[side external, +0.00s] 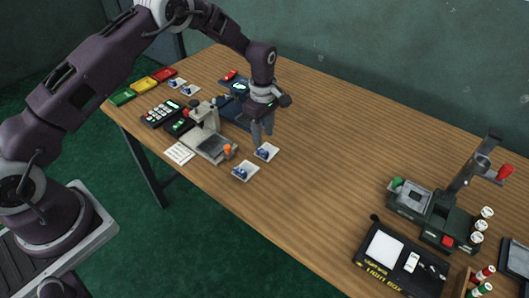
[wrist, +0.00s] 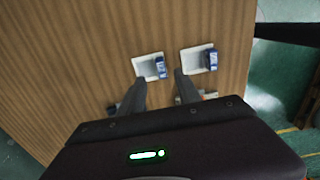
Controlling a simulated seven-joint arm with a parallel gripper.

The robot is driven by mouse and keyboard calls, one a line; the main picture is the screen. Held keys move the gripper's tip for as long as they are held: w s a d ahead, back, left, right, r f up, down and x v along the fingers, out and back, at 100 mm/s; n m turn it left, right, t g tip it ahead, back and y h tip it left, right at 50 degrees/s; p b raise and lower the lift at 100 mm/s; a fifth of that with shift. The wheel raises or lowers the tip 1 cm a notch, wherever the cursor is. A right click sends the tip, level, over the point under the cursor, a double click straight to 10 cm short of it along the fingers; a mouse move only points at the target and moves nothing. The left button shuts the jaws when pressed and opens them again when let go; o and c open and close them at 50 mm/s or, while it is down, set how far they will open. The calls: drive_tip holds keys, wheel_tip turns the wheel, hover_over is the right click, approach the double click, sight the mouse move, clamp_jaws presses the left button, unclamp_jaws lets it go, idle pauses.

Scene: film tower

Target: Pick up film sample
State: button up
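Two film samples, small white square trays with blue pieces on them, lie on the wooden table near my gripper. One film sample (side external: 267,152) is close by my gripper's fingertips, and the other film sample (side external: 245,171) is nearer the front edge. In the wrist view one film sample (wrist: 147,67) is just beyond the left finger and the other film sample (wrist: 193,61) just beyond the right finger. My gripper (side external: 262,142) points down, fingers apart and empty; it also shows in the wrist view (wrist: 160,83). Two more white samples (side external: 183,86) lie at the back left.
A grey device with an orange knob (side external: 208,140) stands left of my gripper, beside a keypad (side external: 160,112) and a paper note (side external: 179,153). A light box (side external: 395,262) and another machine (side external: 430,210) stand at the right. The table's middle is clear.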

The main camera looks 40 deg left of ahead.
sight(263, 151)
wheel_tip(263, 151, down, 6)
drive_tip(key=shift+s+d+f, duration=0.1)
drive_tip(key=shift+s, duration=0.05)
clamp_jaws()
